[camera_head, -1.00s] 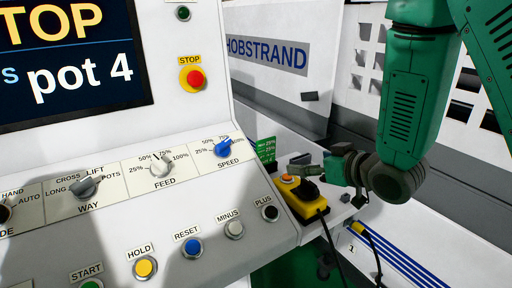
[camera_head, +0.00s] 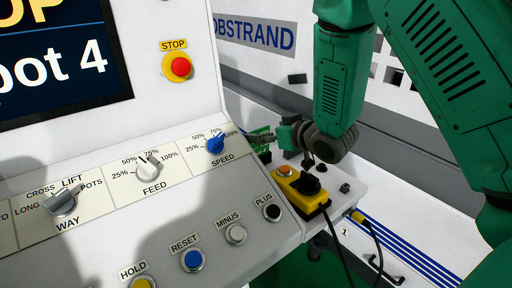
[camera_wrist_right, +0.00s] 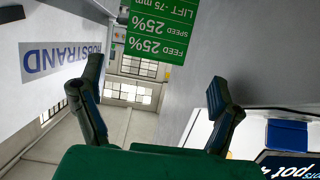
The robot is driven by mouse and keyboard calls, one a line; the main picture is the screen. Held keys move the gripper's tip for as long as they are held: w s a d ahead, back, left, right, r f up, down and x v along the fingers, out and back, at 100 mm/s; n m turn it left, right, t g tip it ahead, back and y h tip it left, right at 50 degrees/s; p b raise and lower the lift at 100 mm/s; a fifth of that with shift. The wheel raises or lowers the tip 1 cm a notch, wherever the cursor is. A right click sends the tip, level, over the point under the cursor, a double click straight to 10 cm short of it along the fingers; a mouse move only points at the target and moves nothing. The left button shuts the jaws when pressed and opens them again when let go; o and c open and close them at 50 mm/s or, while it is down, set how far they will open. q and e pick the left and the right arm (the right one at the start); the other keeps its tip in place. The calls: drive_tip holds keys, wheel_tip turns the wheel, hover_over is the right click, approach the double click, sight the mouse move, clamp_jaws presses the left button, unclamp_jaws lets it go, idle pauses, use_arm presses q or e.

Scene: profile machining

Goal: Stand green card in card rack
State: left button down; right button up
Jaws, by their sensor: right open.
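The green card (camera_wrist_right: 160,30) shows in the right wrist view at the top, with upside-down white lines for feed, speed and lift. In the head view only a small part of the green card (camera_head: 260,131) shows behind the console's right edge, next to my right gripper. My right gripper (camera_head: 268,139) is open and empty. In the wrist view its two fingers (camera_wrist_right: 155,90) are spread wide, with the card beyond them and between their lines. I cannot make out the card rack or what supports the card. My left gripper is not in view.
The sloped console (camera_head: 150,215) with knobs and buttons fills the left. A yellow control box (camera_head: 303,190) with an orange button and a black cable sits on the ledge below my right gripper. A white panel with blue stripes (camera_head: 405,250) lies at the lower right.

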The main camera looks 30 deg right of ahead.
sight(261, 130)
drive_tip(key=shift+w+f, duration=0.1)
drive_tip(key=shift+w, duration=0.25)
drive_tip(key=w, duration=0.1)
drive_tip(key=w+f, duration=0.1)
drive_tip(key=w+d+f+p, duration=0.1)
drive_tip(key=w, duration=0.1)
drive_tip(key=shift+s+a+r, duration=0.1)
drive_tip(key=shift+a, duration=0.2)
drive_tip(key=shift+c, duration=0.8)
drive_tip(key=shift+a, duration=0.2)
drive_tip(key=c, duration=1)
drive_tip(key=shift+d+r, duration=0.1)
drive_tip(key=shift+d, duration=0.1)
